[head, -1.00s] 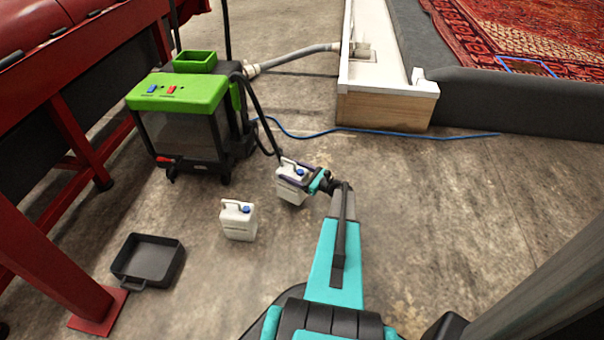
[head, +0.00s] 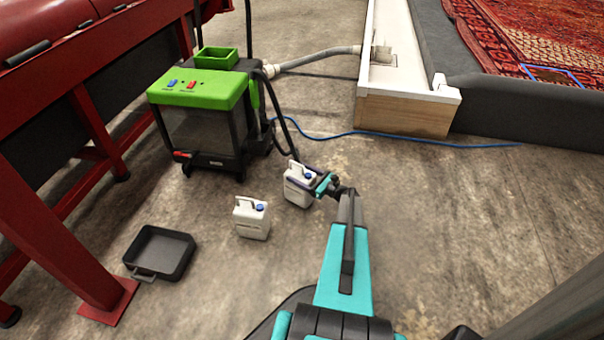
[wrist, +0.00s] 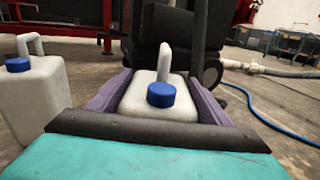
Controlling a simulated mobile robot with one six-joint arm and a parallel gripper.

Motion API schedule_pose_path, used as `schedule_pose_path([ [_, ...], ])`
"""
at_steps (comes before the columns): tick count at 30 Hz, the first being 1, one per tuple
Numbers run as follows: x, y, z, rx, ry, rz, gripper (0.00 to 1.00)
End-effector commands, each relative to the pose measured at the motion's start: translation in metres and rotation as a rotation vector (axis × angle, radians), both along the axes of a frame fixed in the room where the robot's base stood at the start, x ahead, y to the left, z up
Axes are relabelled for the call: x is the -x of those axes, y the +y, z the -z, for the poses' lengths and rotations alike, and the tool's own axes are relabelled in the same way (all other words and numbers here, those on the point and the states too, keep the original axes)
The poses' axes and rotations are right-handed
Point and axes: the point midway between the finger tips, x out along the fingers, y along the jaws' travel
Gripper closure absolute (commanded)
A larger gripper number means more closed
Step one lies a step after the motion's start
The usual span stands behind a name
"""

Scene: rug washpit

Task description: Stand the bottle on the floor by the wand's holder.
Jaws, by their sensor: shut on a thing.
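A white bottle (head: 297,190) with a handle and a blue cap is between the fingers of my gripper (head: 310,178). In the wrist view the bottle (wrist: 158,103) is upright, with a purple finger on each side, and my gripper (wrist: 160,112) is shut on it. I cannot tell whether its base touches the floor. A second, similar white bottle (head: 251,218) stands on the floor to the left; it also shows in the wrist view (wrist: 33,95). I cannot make out the wand's holder for certain.
A green-topped machine (head: 203,120) stands just behind the held bottle, with a grey hose (head: 315,58) and a blue cable (head: 345,134). A black tray (head: 160,253) lies at lower left beside a red frame (head: 50,235). Floor (head: 430,220) at right is clear.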

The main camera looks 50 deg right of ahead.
Motion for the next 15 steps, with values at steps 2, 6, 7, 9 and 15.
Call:
schedule_pose_path([
  [2,-0.0009,-0.0009,0.0074,0.0,-0.007,-0.001,0.91],
  [6,-0.0007,-0.0007,0.013,0.001,-0.008,-0.001,0.91],
  [7,-0.0007,-0.0007,0.0133,0.001,-0.008,-0.001,0.91],
  [9,-0.0006,-0.0005,0.013,0.001,-0.008,-0.001,0.91],
  [15,-0.0004,-0.0004,0.0128,0.0,-0.008,-0.001,0.91],
])
